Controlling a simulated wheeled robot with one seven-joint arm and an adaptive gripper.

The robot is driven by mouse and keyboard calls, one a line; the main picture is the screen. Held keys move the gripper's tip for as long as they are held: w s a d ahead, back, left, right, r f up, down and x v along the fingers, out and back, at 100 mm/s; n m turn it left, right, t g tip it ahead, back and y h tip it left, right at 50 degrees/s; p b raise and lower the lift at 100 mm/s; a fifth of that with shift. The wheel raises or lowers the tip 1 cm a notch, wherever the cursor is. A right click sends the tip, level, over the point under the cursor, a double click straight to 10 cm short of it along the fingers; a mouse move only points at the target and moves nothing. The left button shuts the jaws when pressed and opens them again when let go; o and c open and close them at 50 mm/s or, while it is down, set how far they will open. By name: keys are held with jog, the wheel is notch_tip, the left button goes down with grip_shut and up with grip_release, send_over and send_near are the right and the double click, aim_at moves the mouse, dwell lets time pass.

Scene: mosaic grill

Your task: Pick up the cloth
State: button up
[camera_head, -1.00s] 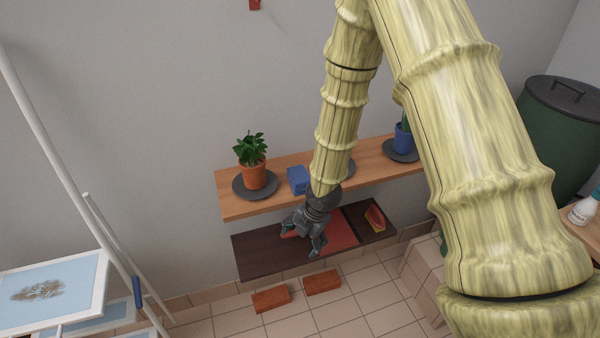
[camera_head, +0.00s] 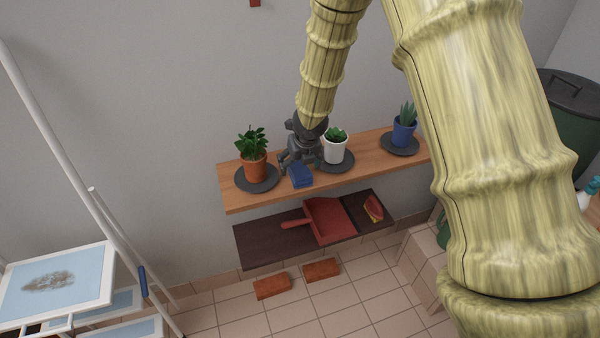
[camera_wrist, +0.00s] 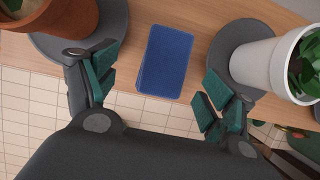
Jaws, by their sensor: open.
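The cloth (camera_head: 300,178) is a small folded blue block on the wooden upper shelf, between the orange pot and the white pot. In the wrist view the blue cloth (camera_wrist: 166,61) lies near the shelf's front edge, centred ahead of my fingers. My gripper (camera_head: 298,165) is at the upper shelf, at or just above the cloth in the head view. In the wrist view my gripper (camera_wrist: 157,92) is open, with its green-padded fingers apart on either side of the cloth and nothing between them held. Whether a finger touches the cloth cannot be told.
On the upper shelf (camera_head: 232,199), an orange pot (camera_head: 254,168) stands left, a white pot (camera_head: 334,151) close right, and a blue pot (camera_head: 403,133) farther right, all on dark saucers. A red dustpan (camera_head: 329,221) lies on the lower shelf. A ladder (camera_head: 75,190) stands left.

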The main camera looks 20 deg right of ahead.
aim_at(300, 168)
jog(key=shift+d+p+x, duration=0.2)
jog(key=shift+p+x, duration=0.15)
jog(key=shift+x, duration=0.7)
jog(key=shift+d+p+x, duration=0.2)
jog(key=shift+p+x, duration=0.1)
jog(key=shift+x, duration=1.5)
jog(key=shift+f, duration=0.25)
jog(key=shift+c, duration=0.5)
jog(key=c, duration=0.9)
